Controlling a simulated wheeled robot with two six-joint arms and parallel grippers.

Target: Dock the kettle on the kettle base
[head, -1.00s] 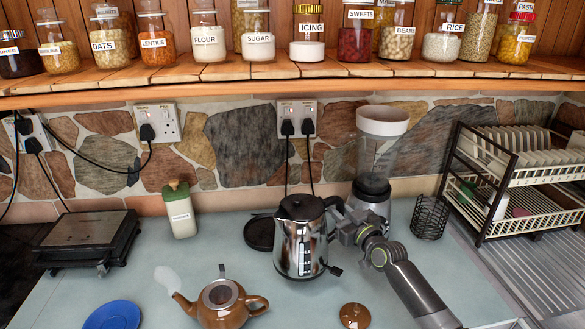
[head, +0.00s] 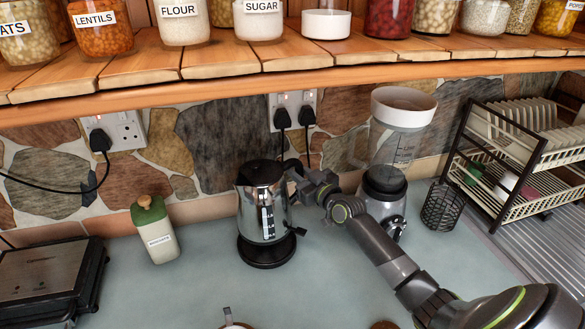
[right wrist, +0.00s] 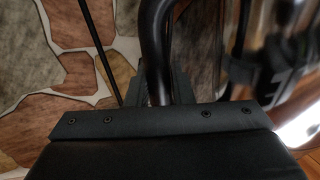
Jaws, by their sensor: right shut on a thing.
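The silver kettle (head: 262,205) with a black lid stands upright directly over the round black kettle base (head: 266,254). The base's rim shows beneath it; I cannot tell whether the kettle is fully seated or slightly above. My right gripper (head: 299,180) is shut on the kettle's black handle at its right side. In the right wrist view the dark handle (right wrist: 156,45) runs between the two fingers (right wrist: 155,92). My left gripper is not in view.
A blender (head: 385,185) stands close behind my right arm. A green-topped bottle (head: 156,230) and a black appliance (head: 45,280) are to the left. A wire holder (head: 440,207) and dish rack (head: 510,165) are at right. The counter front of the base is mostly clear.

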